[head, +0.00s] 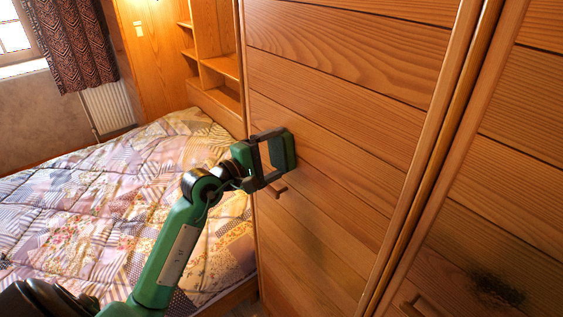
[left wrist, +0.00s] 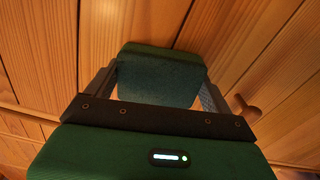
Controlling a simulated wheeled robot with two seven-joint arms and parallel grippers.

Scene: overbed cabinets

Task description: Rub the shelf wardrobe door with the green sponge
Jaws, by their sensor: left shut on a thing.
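The wooden wardrobe door (head: 340,95) fills the middle and right of the head view, with a small wooden handle (head: 277,192) near its left edge. My left gripper (head: 278,156) is shut on the green sponge (head: 290,150) just above that handle. The sponge is at the door's surface, and I cannot tell whether it presses on it. In the left wrist view the sponge (left wrist: 160,75) sits between the two fingers, with door planks behind it and the handle (left wrist: 246,108) to the right. A dark smudge (head: 497,290) marks the neighbouring door panel at the lower right. My right gripper is not in view.
A bed with a patchwork quilt (head: 110,205) stands at the left, close to the wardrobe. Open shelves (head: 215,65) are behind it. A radiator (head: 108,108) and a curtain (head: 72,45) are at the back left. A vertical post (head: 432,150) separates the door panels.

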